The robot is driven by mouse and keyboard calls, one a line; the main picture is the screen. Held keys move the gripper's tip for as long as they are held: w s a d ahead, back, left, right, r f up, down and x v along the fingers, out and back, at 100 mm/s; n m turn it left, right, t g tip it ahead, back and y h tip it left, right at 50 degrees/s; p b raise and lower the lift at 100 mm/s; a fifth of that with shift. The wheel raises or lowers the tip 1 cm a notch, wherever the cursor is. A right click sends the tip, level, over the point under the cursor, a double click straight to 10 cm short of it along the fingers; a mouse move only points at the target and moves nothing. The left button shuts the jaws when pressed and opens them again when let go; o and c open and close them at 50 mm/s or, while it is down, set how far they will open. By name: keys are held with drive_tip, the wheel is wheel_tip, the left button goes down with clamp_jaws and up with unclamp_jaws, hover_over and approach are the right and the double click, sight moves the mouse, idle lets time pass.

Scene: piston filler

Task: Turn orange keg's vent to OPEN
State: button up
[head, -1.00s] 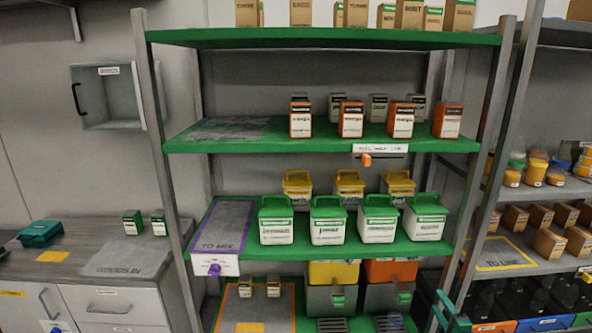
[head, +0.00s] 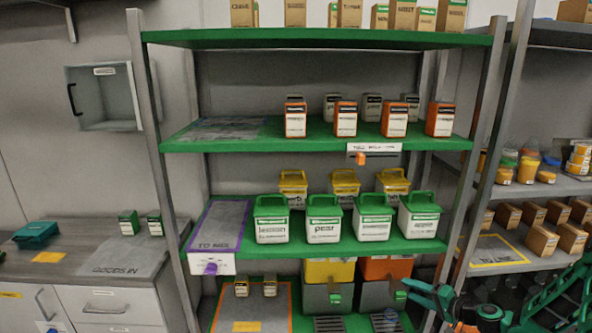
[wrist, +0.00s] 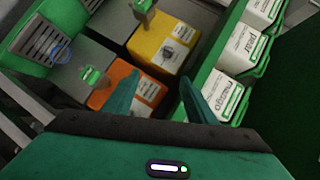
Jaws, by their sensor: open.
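The orange keg (head: 388,268) stands at the right of the lower shelf, with an orange top and a grey front. A small green handle (head: 401,295), seemingly its vent, sticks out of the grey front. I cannot read its setting. In the wrist view the orange keg (wrist: 121,84) lies just beyond the left finger, which covers part of it, and its green handle (wrist: 91,76) is left of that finger. My gripper (head: 412,291) is open and empty, right beside the keg's front in the head view. Both fingers show in the wrist view (wrist: 160,97).
A yellow keg (head: 330,271) with its own green handle (head: 336,298) stands left of the orange one. Green-lidded tubs (head: 324,220) line the green shelf above. A shelf post (head: 470,190) rises close on the right. Grey grates (head: 328,324) lie below the kegs.

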drive_tip(key=s+d+r+n+g+h, duration=0.1)
drive_tip(key=s+r+n+g+h, duration=0.7)
drive_tip(key=s+r, duration=1.65)
drive_tip(key=s+r+m+g, duration=0.2)
drive_tip(key=s+r+m, duration=0.1)
drive_tip(key=s, duration=0.8)
drive_tip(key=s+a+r+m+g, duration=0.1)
drive_tip(key=s+r+m+g, duration=0.1)
drive_tip(key=s, duration=1)
drive_tip(key=shift+s+a+r+m, duration=0.25)
drive_tip(key=shift+r+m, duration=0.55)
drive_tip(key=shift+r, duration=0.15)
drive_tip(key=shift+w+f, duration=0.25)
drive_tip(key=shift+w, duration=0.4)
drive_tip(key=shift+c, duration=0.5)
